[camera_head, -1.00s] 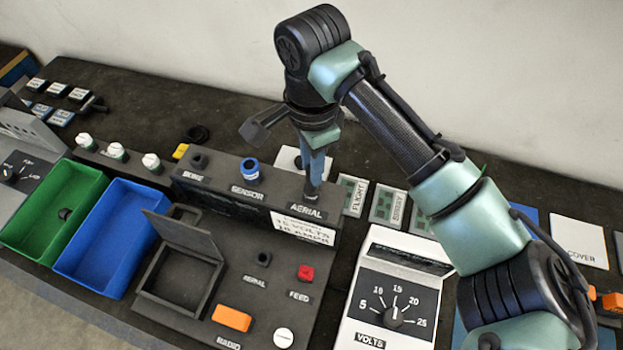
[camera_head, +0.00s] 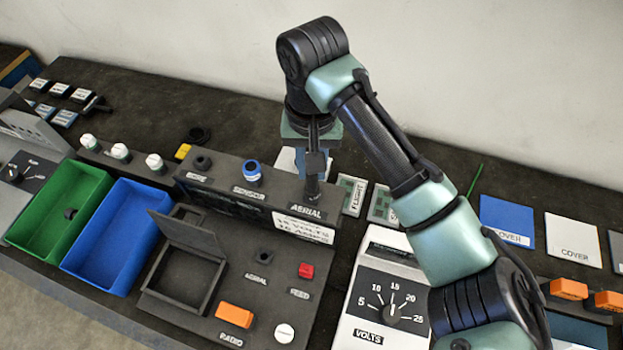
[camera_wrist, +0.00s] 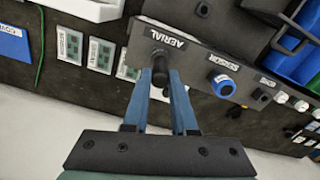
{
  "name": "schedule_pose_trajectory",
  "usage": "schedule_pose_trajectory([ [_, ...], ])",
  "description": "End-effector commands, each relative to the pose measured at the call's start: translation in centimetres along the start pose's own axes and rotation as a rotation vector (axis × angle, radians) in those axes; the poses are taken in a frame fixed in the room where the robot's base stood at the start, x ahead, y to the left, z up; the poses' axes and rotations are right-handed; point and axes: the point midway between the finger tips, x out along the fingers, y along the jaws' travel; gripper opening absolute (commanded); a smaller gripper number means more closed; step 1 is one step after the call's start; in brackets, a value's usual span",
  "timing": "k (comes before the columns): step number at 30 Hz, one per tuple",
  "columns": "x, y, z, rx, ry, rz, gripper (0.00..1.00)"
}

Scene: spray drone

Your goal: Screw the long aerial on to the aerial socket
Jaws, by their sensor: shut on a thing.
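My gripper (camera_head: 312,178) points straight down at the raised block's aerial socket, beside the label AERIAL (camera_head: 308,212). In the wrist view its two blue fingers (camera_wrist: 160,80) close on a short dark cylindrical part, which I take to be the long aerial (camera_wrist: 160,62). It stands upright at the socket; how far it is seated is hidden. Only a dark stub of it (camera_head: 311,193) shows below the fingers in the head view. A second dark fitting marked AERIAL (camera_head: 264,256) is on the lower panel.
A blue-capped sensor fitting (camera_head: 252,172) stands left of the gripper on the raised block (camera_head: 222,178). An open-lidded box (camera_head: 183,278), a blue bin (camera_head: 112,235) and a green bin (camera_head: 60,200) lie further left. A volts dial unit (camera_head: 388,300) is at right. A thin green rod (camera_head: 474,180) lies behind my arm.

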Motion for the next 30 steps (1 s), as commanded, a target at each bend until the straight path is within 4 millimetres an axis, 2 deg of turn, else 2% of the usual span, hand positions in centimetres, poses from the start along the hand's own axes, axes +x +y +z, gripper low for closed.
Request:
schedule_pose_trajectory([
  [3, -0.03, -0.02, 0.01, -0.138, -0.001, -0.001, 0.00],
  [7, -0.03, -0.01, -0.01, -0.234, 0.000, 0.000, 0.00],
  [19, -0.03, -0.01, 0.00, -0.285, 0.000, 0.000, 0.00],
  [30, -0.02, -0.02, 0.02, -0.756, -0.001, 0.000, 0.00],
])
